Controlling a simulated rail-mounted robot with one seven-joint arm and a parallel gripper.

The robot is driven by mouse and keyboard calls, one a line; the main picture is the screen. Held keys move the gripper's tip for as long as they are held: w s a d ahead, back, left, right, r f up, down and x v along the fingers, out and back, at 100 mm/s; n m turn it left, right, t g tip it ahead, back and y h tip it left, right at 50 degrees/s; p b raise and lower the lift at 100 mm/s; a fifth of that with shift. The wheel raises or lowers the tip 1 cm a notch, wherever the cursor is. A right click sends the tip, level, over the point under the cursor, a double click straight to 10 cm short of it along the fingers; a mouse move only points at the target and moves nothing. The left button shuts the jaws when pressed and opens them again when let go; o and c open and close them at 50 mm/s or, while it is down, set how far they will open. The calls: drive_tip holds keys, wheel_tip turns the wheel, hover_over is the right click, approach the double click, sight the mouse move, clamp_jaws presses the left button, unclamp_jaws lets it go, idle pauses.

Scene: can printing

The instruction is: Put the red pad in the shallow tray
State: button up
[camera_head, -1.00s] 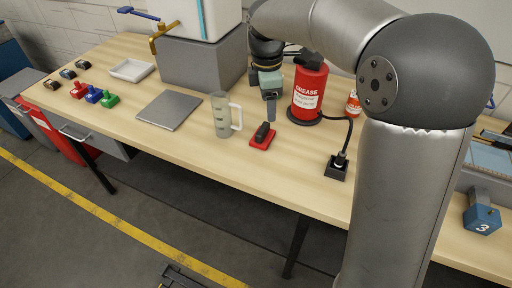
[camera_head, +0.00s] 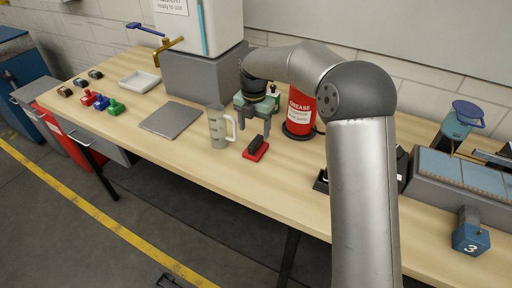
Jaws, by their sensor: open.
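The red pad (camera_head: 249,155) lies flat on the wooden bench, with a dark block-shaped handle on top. My gripper (camera_head: 254,133) points down just above the pad, its two fingers apart on either side of the handle's upper end. Whether the fingers touch the handle I cannot tell. The shallow tray (camera_head: 140,82), white and apparently empty, sits at the back left of the bench, in front of the wall and left of the grey block.
A grey measuring jug (camera_head: 217,130) stands just left of the pad. A flat grey plate (camera_head: 171,119) lies further left. Red, blue and green stamps (camera_head: 102,102) stand beyond it. A grey block (camera_head: 196,78) bears a white container with a tap. A red grease can (camera_head: 299,112) stands right.

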sight(253, 144)
wheel_tip(253, 144, down, 9)
drive_tip(key=shift+s+a+r+p, duration=0.1)
drive_tip(key=shift+s+a+p, duration=0.05)
drive_tip(key=shift+p, duration=0.65)
drive_tip(key=c, duration=0.8)
drive_tip(key=shift+c, duration=0.2)
